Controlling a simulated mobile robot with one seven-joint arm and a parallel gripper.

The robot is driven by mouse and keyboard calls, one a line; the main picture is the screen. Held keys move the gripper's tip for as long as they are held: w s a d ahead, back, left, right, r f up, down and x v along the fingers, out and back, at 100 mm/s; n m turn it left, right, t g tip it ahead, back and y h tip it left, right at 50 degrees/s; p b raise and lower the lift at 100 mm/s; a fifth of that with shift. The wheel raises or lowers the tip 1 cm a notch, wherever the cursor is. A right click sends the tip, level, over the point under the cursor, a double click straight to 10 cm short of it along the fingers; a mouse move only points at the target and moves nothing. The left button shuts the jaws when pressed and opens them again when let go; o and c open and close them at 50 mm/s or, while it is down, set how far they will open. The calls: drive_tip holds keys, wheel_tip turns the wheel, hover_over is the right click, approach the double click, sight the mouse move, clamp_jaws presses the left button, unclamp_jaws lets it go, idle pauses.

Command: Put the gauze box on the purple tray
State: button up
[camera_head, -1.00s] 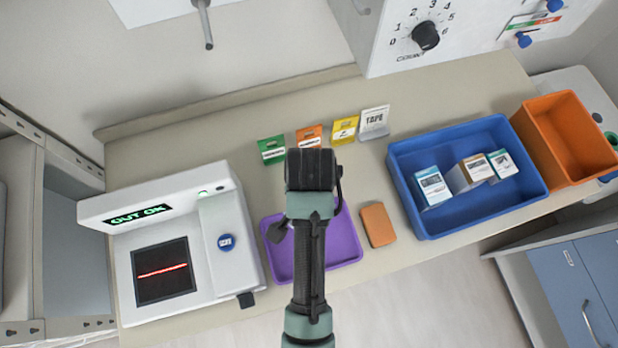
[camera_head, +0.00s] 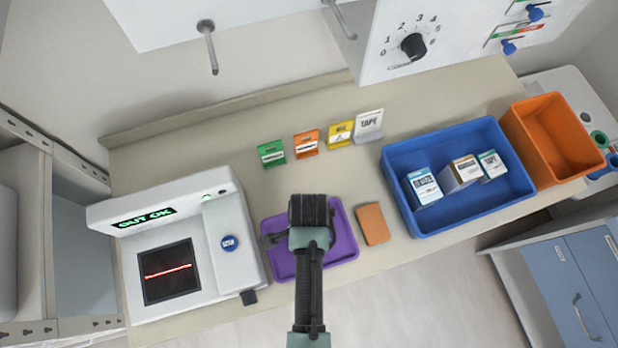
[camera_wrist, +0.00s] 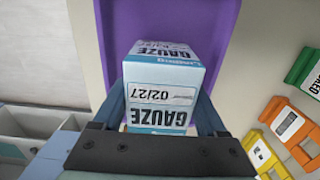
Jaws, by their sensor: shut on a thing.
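My gripper (camera_wrist: 165,112) is shut on a white and blue gauze box (camera_wrist: 163,75), with one finger at each side of it. In the wrist view the box reads "GAUZE" and "02/27", upside down. The purple tray (camera_wrist: 112,30) lies behind and below the box. In the head view my wrist is over the purple tray (camera_head: 343,232), hiding its middle, the fingers and the held box. I cannot tell whether the box touches the tray.
A white scanner unit (camera_head: 215,275) stands left of the tray. An orange-brown block (camera_head: 373,224) lies just right of it. A blue bin (camera_head: 470,215) holds several boxes, beside an orange bin (camera_head: 555,135). Small coloured packets (camera_head: 306,144) stand behind the tray.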

drive_tip(key=shift+f, duration=0.75)
drive_tip(key=shift+f, duration=0.15)
drive_tip(key=o, duration=1.5)
wheel_tip(320, 180, up, 12)
drive_tip(key=shift+r, duration=0.2)
